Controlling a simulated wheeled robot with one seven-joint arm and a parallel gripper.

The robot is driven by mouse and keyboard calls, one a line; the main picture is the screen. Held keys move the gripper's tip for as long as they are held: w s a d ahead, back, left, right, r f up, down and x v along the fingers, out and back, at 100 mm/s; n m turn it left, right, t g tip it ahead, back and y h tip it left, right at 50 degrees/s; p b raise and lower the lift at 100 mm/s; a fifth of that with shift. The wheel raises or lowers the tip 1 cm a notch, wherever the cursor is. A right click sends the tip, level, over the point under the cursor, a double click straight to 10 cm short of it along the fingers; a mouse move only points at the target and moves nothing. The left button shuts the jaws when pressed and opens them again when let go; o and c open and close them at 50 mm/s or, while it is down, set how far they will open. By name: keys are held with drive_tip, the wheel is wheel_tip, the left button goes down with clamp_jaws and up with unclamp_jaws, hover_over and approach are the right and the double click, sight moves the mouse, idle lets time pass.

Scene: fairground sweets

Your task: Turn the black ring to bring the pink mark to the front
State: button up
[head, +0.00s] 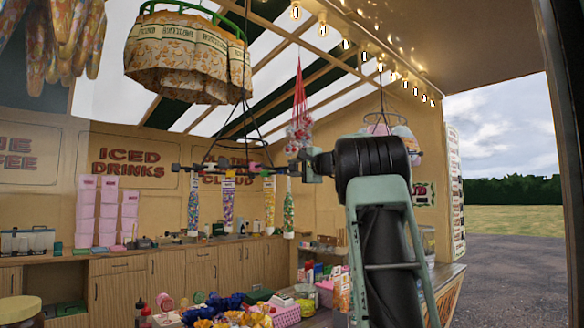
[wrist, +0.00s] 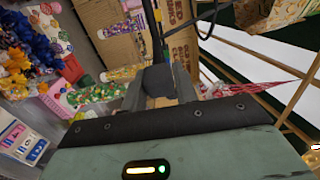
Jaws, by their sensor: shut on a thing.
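The black ring (head: 215,169) hangs on thin black wires in the middle of the head view, seen almost edge-on. Several clear tubes of coloured sweets (head: 228,200) hang below it. A small pink patch (head: 253,165) shows on the ring, right of its middle; I cannot be sure it is the mark. My gripper (head: 305,165) is at the ring's right end. In the wrist view my gripper (wrist: 157,98) is shut on a dark block (wrist: 157,80), which seems to be part of the ring. Where the fingers touch it is partly hidden.
A patterned hanging bundle on a green ring (head: 188,50) hangs at upper left. A red net (head: 300,105) hangs just above my gripper. Bagged sweets (head: 380,130) hang behind my arm. The counter below holds blue and yellow goods (head: 225,310) and a pink basket (head: 286,315).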

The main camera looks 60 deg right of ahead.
drive_tip(key=d+p, duration=0.2)
drive_tip(key=d, duration=0.1)
drive_tip(key=w+d+p, duration=0.1)
drive_tip(key=d, duration=0.1)
drive_tip(key=shift+d, duration=0.2)
drive_tip(key=o, duration=0.7)
drive_tip(key=shift+s, duration=0.1)
drive_tip(key=b+v, duration=0.6)
drive_tip(key=v, duration=0.4)
